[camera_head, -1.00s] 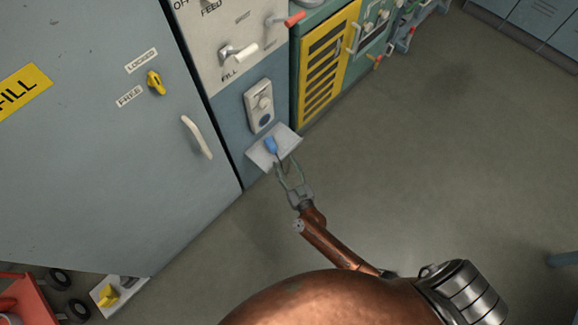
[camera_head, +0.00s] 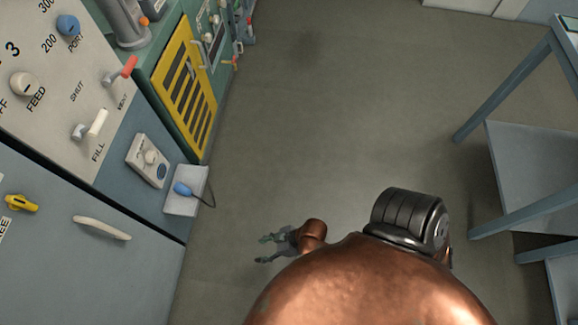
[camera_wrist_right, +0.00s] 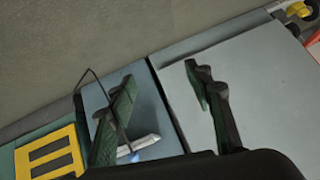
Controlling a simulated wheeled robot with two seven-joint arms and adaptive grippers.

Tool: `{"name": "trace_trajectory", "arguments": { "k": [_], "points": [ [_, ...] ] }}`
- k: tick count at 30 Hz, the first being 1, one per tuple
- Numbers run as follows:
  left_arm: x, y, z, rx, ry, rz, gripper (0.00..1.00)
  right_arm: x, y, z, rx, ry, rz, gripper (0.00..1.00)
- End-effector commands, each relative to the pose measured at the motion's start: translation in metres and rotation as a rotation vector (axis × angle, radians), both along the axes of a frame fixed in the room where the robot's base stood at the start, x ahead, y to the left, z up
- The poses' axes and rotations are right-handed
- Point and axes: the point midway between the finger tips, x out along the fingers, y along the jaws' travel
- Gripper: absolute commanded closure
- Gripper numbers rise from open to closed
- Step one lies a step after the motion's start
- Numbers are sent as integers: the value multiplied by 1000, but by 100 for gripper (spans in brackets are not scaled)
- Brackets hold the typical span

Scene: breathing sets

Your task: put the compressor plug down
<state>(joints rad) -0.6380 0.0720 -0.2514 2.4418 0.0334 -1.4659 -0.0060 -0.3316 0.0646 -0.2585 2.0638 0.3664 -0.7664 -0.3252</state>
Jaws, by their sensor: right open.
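The blue compressor plug (camera_head: 181,188) lies on a small pale shelf (camera_head: 186,208) on the blue-grey panel. A dark cable (camera_head: 210,188) loops from it past the shelf's right edge. My right gripper (camera_head: 262,249) is open and empty, apart from the plug, to the right of and below the shelf in the head view. In the right wrist view my right gripper (camera_wrist_right: 160,72) shows two spread green fingers. The shelf's edge (camera_wrist_right: 139,146) and a bit of blue show there, partly hidden behind the left finger. My left gripper is not in view.
A white socket plate (camera_head: 148,160) is above the shelf. A grey door with a pale handle (camera_head: 102,227) is at the lower left. A yellow vent (camera_head: 185,85) stands beyond the shelf. A blue-grey table (camera_head: 535,165) is at the right. The floor between is clear.

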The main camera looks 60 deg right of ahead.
Motion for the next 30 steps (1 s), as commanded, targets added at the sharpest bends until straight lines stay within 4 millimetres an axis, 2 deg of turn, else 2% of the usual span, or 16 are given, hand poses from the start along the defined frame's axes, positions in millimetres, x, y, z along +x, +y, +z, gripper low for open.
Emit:
{"name": "trace_trajectory", "arguments": {
  "k": [1, 3, 6, 9, 11, 15, 30],
  "points": [
    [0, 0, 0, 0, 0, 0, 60, -37, -13, 3, -32, 100, -9, 53],
    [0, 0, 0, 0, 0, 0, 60, -84, -34, 9, -85, 244, -34, 53],
    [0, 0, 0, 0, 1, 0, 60, -144, -63, 23, -159, 420, -89, 53],
    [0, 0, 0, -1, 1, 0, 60, -186, -85, 40, -214, 543, -145, 53],
    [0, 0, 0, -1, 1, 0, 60, -202, -94, 47, -239, 592, -170, 53],
    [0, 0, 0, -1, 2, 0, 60, -218, -108, 55, -264, 640, -196, 53],
    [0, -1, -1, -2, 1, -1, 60, -218, -107, 55, -263, 640, -194, 53]
  ]
}}
